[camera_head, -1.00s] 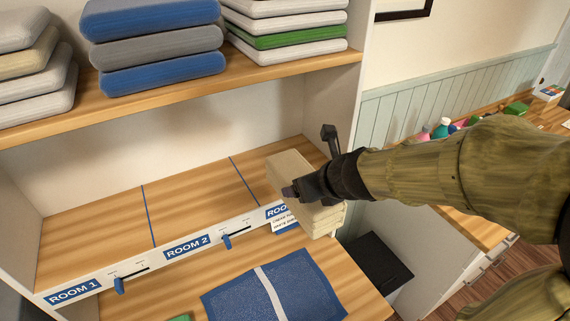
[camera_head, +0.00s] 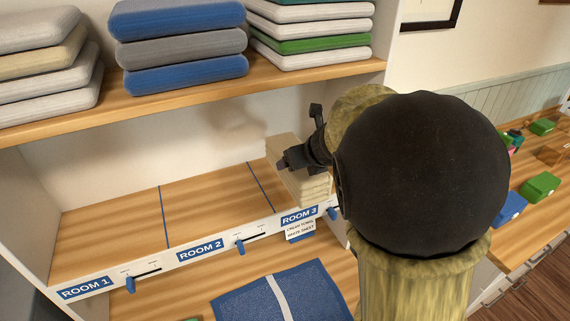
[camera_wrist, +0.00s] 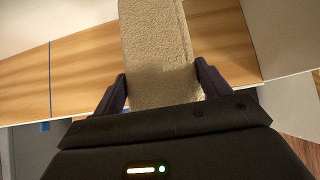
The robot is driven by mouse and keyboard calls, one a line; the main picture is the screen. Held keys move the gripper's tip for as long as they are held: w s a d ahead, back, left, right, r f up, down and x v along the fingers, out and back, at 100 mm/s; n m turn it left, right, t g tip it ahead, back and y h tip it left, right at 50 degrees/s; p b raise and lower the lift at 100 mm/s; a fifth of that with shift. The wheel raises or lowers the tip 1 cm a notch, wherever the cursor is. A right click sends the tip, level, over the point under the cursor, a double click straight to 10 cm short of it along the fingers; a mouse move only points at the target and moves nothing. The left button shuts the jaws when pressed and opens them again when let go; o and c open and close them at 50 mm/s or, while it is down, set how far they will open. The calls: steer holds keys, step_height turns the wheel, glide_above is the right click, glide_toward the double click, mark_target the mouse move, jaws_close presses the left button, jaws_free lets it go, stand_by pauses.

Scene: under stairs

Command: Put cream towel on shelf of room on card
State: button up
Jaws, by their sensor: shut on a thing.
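A folded cream towel (camera_head: 305,184) is in my gripper (camera_head: 293,165) at the Room 3 section of the middle shelf, the rightmost section. The wrist view shows the towel (camera_wrist: 158,55) between both fingers of my gripper (camera_wrist: 163,88), lying over the wooden shelf (camera_wrist: 75,75). I cannot tell whether it rests on the shelf. The card (camera_head: 300,228) hangs under the ROOM 3 label (camera_head: 299,215) and reads cream towel and white sheet. My arm hides the right end of the Room 3 section.
Blue lines divide the middle shelf (camera_head: 110,232); the Room 1 and Room 2 sections are empty. The upper shelf (camera_head: 200,97) holds stacks of folded linen (camera_head: 180,45). A blue folded cloth (camera_head: 250,303) lies below. Green (camera_head: 540,185) and blue (camera_head: 510,207) items lie on the right counter.

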mark_target(286, 143)
steer(key=w+a, duration=0.1)
steer(key=w, duration=0.1)
steer(key=w+a+p, duration=0.1)
steer(key=w, duration=0.1)
steer(key=w+a+p, duration=0.1)
steer(key=w, duration=0.2)
steer(key=shift+w, duration=0.1)
step_height(286, 143, down, 3)
steer(key=shift+r+b, duration=0.15)
steer(key=shift+b, duration=0.15)
steer(key=shift+f, duration=0.25)
steer(key=f, duration=0.3)
steer(key=shift+s+f, duration=0.1)
steer(key=shift+s, duration=0.1)
steer(key=shift+w+f, duration=0.2)
steer(key=shift+w, duration=0.1)
steer(key=shift+s, duration=0.1)
